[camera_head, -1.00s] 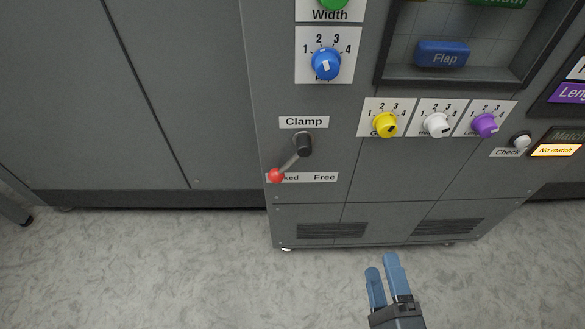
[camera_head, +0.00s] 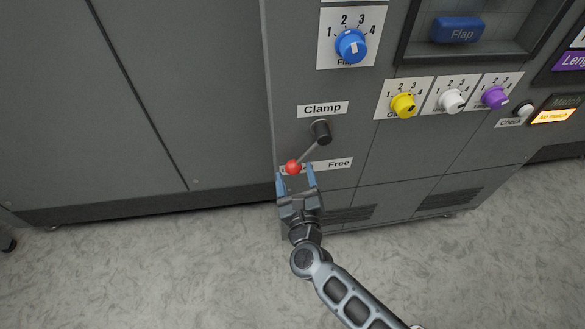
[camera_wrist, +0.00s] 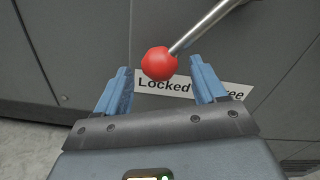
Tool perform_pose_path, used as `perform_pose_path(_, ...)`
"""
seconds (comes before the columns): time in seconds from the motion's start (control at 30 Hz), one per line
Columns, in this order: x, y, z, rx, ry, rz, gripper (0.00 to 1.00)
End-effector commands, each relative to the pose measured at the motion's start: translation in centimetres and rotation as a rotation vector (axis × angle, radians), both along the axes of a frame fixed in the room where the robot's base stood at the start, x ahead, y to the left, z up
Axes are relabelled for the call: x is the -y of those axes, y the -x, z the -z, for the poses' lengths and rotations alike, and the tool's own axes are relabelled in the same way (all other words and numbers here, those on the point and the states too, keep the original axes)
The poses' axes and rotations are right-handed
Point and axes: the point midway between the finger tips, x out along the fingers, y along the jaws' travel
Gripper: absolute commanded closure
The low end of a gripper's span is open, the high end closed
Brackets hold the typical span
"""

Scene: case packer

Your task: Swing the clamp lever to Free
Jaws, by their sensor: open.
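The clamp lever is a metal rod with a red ball knob (camera_head: 293,167) on a dark round pivot (camera_head: 321,132), under the "Clamp" label (camera_head: 323,109). The lever tilts down and left, with its knob at the Locked end of the Locked/Free label (camera_head: 338,164). My gripper (camera_head: 296,176) is open just below the knob, one blue finger to each side. In the wrist view the red knob (camera_wrist: 159,63) shows between and just beyond the open fingertips (camera_wrist: 160,75). I cannot tell whether either finger touches it.
Right of the lever are yellow (camera_head: 403,105), white (camera_head: 452,101) and purple (camera_head: 495,97) knobs. A blue dial (camera_head: 351,46) sits above. A lit "No match" display (camera_head: 554,116) is at the right. The panel left of the lever is bare.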

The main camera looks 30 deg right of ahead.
Motion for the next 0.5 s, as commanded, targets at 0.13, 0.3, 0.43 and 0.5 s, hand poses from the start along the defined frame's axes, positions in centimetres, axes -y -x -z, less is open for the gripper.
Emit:
perform_pose_path(0.13, 0.6, -1.7, 0.0, 0.0, 0.001, 0.001, 0.3)
perform_pose_path(0.3, 0.8, -2.3, 0.0, -0.001, 0.002, 0.0, 0.3)
perform_pose_path(0.43, 0.8, -2.4, 0.0, -0.001, 0.002, 0.0, 0.3)
perform_pose_path(0.5, 0.8, -2.4, 0.0, -0.001, 0.002, 0.0, 0.3)
